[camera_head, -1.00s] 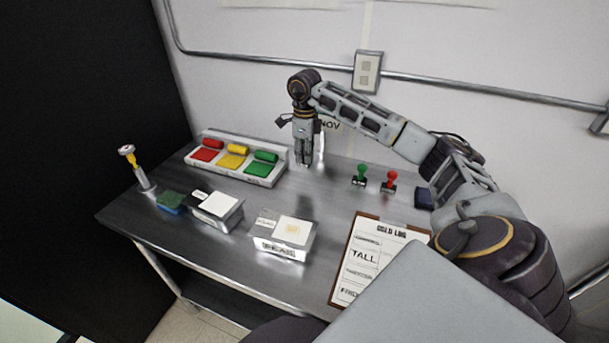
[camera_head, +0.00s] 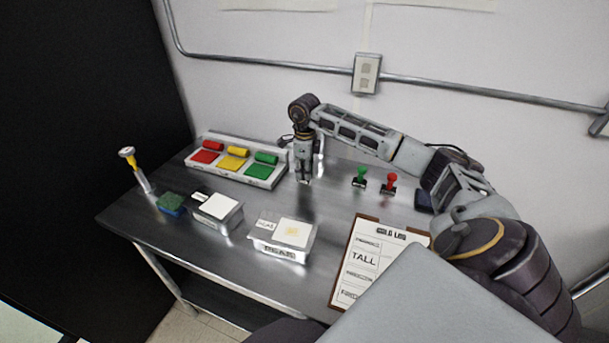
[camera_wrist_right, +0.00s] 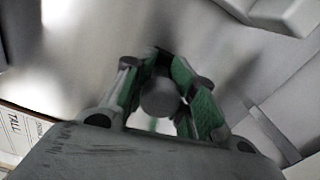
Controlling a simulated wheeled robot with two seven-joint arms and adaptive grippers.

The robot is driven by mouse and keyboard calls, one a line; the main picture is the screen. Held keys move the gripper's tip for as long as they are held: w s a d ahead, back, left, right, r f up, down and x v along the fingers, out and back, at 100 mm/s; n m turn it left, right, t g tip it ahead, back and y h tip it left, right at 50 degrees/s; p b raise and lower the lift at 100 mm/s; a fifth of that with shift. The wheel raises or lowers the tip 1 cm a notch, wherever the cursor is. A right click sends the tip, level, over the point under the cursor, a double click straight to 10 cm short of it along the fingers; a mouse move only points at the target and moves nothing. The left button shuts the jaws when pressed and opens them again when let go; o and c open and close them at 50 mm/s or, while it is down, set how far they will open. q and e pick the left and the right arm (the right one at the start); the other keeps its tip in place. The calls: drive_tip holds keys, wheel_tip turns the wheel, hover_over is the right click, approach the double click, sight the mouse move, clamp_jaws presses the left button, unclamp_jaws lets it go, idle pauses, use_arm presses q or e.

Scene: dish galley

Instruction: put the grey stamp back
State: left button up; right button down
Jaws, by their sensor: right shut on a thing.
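My right gripper (camera_head: 304,178) points down low over the metal table (camera_head: 330,205), between the ink pad tray and the green stamp. In the right wrist view, its fingers (camera_wrist_right: 165,95) are closed around the round grey knob of the grey stamp (camera_wrist_right: 160,99). The stamp's lower part is hidden there, and in the head view it is too small to make out whether its base touches the table. The green stamp (camera_head: 361,177) and red stamp (camera_head: 389,183) stand upright to the right. My left gripper is out of view.
A white tray (camera_head: 222,170) holds red, yellow and green pads left of the gripper. Two paper-topped boxes (camera_head: 216,208) (camera_head: 283,236), a green-and-blue sponge-like block (camera_head: 171,203) and a clipboard (camera_head: 370,223) lie nearer. A dark blue block (camera_head: 424,201) is beside my arm.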

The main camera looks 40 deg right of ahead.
drive_tip(key=shift+f, duration=0.8)
drive_tip(key=shift+f, duration=0.1)
drive_tip(key=c, duration=1.2)
unclamp_jaws()
drive_tip(key=shift+o, duration=0.2)
drive_tip(key=shift+r, duration=6.15)
